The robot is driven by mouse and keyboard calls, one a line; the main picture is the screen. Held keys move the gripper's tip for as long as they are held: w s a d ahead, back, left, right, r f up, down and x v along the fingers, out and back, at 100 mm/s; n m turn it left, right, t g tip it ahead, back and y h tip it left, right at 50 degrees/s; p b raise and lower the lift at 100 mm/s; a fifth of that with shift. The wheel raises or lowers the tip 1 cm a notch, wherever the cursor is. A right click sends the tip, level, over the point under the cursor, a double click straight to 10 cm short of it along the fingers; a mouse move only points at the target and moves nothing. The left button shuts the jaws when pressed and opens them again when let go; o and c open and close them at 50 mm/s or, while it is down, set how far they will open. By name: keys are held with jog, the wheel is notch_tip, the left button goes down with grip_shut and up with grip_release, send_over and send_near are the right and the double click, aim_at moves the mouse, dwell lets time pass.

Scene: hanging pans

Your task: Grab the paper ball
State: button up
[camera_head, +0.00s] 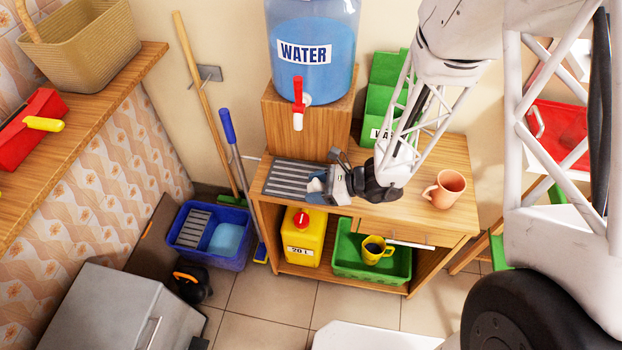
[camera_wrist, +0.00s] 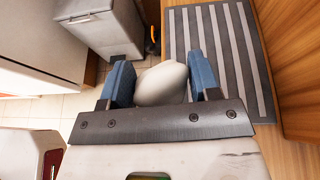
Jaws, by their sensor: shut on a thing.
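The paper ball (camera_wrist: 162,84) is a pale, rounded, off-white lump in the wrist view. It sits between the two blue finger pads of my gripper (camera_wrist: 161,76), which is shut on it. In the head view my gripper (camera_head: 322,187) is at the right end of the striped drip tray (camera_head: 289,178) on the wooden cabinet top. The ball is too small and covered to make out clearly there. The striped tray also shows in the wrist view (camera_wrist: 219,45), behind and right of the ball. I cannot tell whether the ball touches the tray.
A water dispenser (camera_head: 312,45) with a red tap (camera_head: 298,105) stands behind my gripper. A terracotta mug (camera_head: 445,190) is on the cabinet top to the right. Below are a yellow canister (camera_head: 303,240) and a green bin (camera_head: 350,262) with a yellow mug (camera_head: 377,250).

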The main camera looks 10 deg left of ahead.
jog(key=s+d+r, duration=0.1)
jog(key=s+d, duration=0.5)
jog(key=s, duration=0.4)
